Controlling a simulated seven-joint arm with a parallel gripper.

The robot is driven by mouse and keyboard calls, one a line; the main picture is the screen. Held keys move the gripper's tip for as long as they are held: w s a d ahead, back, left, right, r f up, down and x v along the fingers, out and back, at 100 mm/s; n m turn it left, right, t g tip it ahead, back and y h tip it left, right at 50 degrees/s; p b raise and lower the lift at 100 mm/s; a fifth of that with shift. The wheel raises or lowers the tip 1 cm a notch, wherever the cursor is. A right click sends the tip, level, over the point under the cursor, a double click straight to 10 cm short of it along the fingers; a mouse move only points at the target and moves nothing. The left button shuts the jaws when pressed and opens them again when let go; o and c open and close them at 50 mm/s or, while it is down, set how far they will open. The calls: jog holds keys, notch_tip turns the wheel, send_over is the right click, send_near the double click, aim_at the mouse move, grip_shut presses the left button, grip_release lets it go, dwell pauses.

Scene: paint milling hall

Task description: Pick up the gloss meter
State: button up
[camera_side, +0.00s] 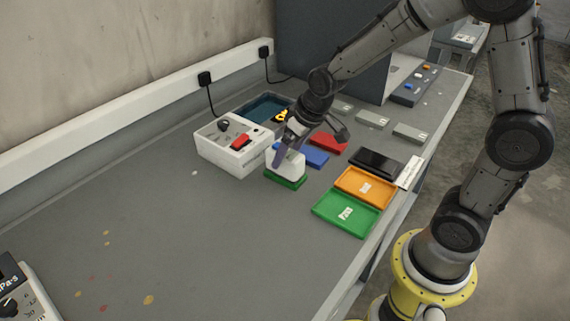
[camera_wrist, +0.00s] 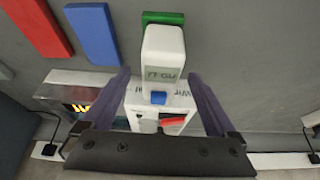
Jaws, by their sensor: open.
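The gloss meter (camera_side: 288,163) is a small white device standing on a green panel (camera_side: 285,181) on the grey bench. In the wrist view the gloss meter (camera_wrist: 163,45) shows a grey display marked GU and a blue button. The green panel shows at its far end (camera_wrist: 163,18). My gripper (camera_side: 284,157) is open, with its fingers low at the meter. In the wrist view my gripper (camera_wrist: 156,73) has one dark finger on each side of the meter. I cannot tell whether either finger touches it.
A white box with a red switch (camera_side: 214,151) stands close behind the meter. Blue (camera_side: 315,156) and red (camera_side: 328,142) panels lie to the right. Green (camera_side: 338,222) and orange (camera_side: 352,193) trays lie near the front edge. The bench's left part is mostly clear.

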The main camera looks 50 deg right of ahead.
aim_at(288, 153)
jog(key=x, duration=0.3)
jog(key=shift+f, duration=0.1)
grip_shut()
dwell(0.4)
